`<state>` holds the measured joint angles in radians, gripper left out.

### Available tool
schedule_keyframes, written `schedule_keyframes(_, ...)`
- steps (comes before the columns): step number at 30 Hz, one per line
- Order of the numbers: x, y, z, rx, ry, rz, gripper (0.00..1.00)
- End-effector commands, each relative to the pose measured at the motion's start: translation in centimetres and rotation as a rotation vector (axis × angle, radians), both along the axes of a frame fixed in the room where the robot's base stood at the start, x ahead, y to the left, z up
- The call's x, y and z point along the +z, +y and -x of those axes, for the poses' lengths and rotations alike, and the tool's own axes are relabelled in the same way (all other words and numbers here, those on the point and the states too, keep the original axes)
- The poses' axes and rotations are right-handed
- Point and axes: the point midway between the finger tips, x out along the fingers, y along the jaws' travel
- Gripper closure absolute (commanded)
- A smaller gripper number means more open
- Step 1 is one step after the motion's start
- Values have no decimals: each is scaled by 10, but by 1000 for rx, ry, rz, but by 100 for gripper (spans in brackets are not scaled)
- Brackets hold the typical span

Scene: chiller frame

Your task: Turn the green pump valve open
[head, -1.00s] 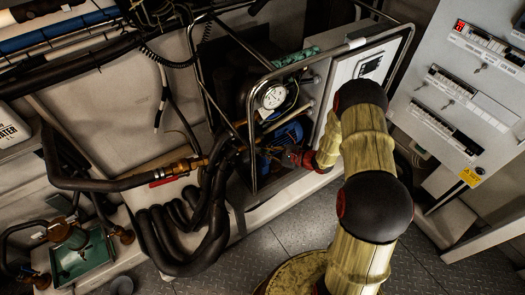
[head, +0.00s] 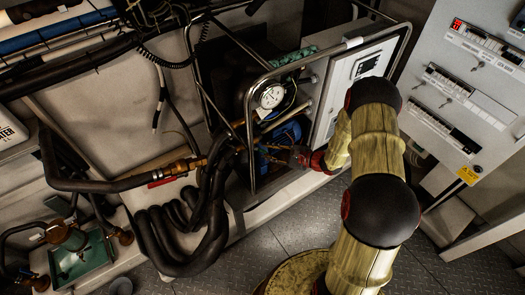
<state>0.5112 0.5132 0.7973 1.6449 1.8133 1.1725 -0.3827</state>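My arm reaches from the lower right into the metal tube frame. My gripper (head: 297,156) is small and dark at its end, just right of a blue pump body (head: 284,137) inside the frame. Its fingers are too small and dark to tell open from shut, or whether they touch anything. I cannot make out a green valve handle near the gripper; it may be hidden or too small. A green wrapped pipe (head: 296,57) runs behind the top of the frame.
A round white gauge (head: 271,96) and tube frame bars (head: 251,140) stand close left of the gripper. Black hoses (head: 190,225) and a brass fitting with a red lever (head: 161,182) lie further left. A grey switch panel (head: 470,80) is at right. Floor (head: 255,255) is clear below.

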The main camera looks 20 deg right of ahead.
Motion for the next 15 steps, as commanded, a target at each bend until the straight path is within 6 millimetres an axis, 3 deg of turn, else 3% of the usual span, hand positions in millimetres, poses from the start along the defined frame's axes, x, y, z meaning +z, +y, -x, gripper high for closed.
schedule_keyframes(6, 9, -20, 20, -2, 2, 0, 72)
schedule_keyframes(15, 13, -27, 30, 0, 4, -1, 72)
